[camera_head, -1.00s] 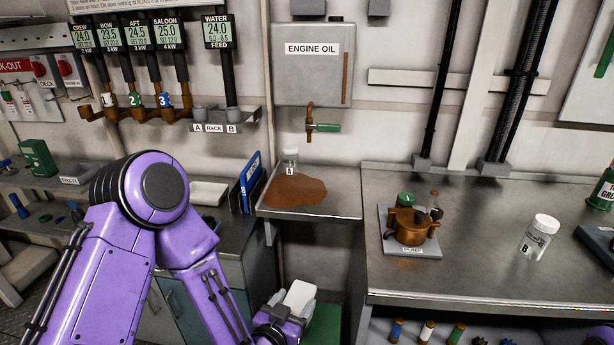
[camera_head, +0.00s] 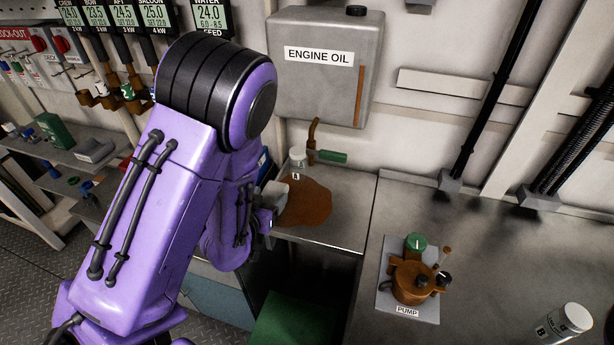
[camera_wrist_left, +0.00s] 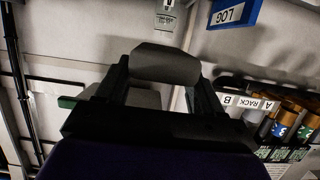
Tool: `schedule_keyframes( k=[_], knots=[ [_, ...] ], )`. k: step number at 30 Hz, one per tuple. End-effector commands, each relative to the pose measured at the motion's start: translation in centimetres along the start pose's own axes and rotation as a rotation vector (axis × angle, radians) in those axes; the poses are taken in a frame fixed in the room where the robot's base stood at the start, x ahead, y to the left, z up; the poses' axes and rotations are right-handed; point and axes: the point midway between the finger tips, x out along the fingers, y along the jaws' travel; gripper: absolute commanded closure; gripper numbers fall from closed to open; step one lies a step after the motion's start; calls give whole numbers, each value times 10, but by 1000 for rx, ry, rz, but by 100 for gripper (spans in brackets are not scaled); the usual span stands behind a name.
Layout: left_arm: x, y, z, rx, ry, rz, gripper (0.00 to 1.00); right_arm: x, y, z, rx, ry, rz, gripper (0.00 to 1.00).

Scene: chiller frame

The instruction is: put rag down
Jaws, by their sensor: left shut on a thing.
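The rag (camera_head: 275,192) is a pale grey pad, seen just left of a brown oil patch (camera_head: 308,205) on the metal shelf (camera_head: 345,190). My left gripper (camera_head: 266,214) is shut on it, largely hidden behind my purple arm. In the left wrist view the rag (camera_wrist_left: 165,64) sits between the two dark fingers (camera_wrist_left: 160,92). Whether the rag touches the shelf I cannot tell. My right gripper is not in view.
A jar marked A (camera_head: 297,160) stands behind the patch, near the engine oil tank's tap (camera_head: 328,156). A copper pump (camera_head: 412,282) and jar B (camera_head: 565,325) stand on the right bench. A blue LOG binder (camera_wrist_left: 236,12) is near the gripper. A green bin (camera_head: 290,325) stands below.

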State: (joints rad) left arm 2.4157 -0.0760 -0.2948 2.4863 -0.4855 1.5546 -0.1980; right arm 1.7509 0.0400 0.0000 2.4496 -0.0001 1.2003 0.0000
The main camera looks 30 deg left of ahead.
Motion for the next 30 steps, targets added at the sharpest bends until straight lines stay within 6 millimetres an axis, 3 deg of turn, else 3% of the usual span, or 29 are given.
schedule_keyframes(
  k=[2, 9, 17, 18, 26, 30],
  knots=[
    [-1, -4, -3, -3, 8, -6, 67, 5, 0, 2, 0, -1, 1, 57],
    [18, 0, 6, -3, 11, -2, 67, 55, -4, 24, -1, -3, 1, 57],
    [30, 0, 5, -5, 4, -9, 67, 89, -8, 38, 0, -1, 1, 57],
    [36, 1, 0, -4, -1, -8, 67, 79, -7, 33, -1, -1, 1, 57],
    [86, 9, 5, -3, -2, -9, 67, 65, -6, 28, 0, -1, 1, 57],
    [119, 13, 23, -4, -6, -10, 67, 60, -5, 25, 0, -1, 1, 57]
  ],
)
